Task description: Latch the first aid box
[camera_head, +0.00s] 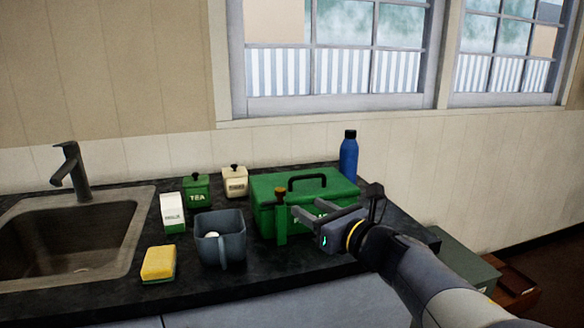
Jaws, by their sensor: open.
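The green first aid box (329,187) stands on the dark counter with its lid down and a black carry handle on top. White lettering on its front is partly hidden by my gripper. At its front left an upright green lever (281,225) with an orange-brown knob (281,190) stands out from the box. My gripper (297,212) is open in front of the box, its fingers pointing left towards the lever. The fingertips are close to the lever; I cannot tell whether they touch it.
The sink (75,245) is far left.

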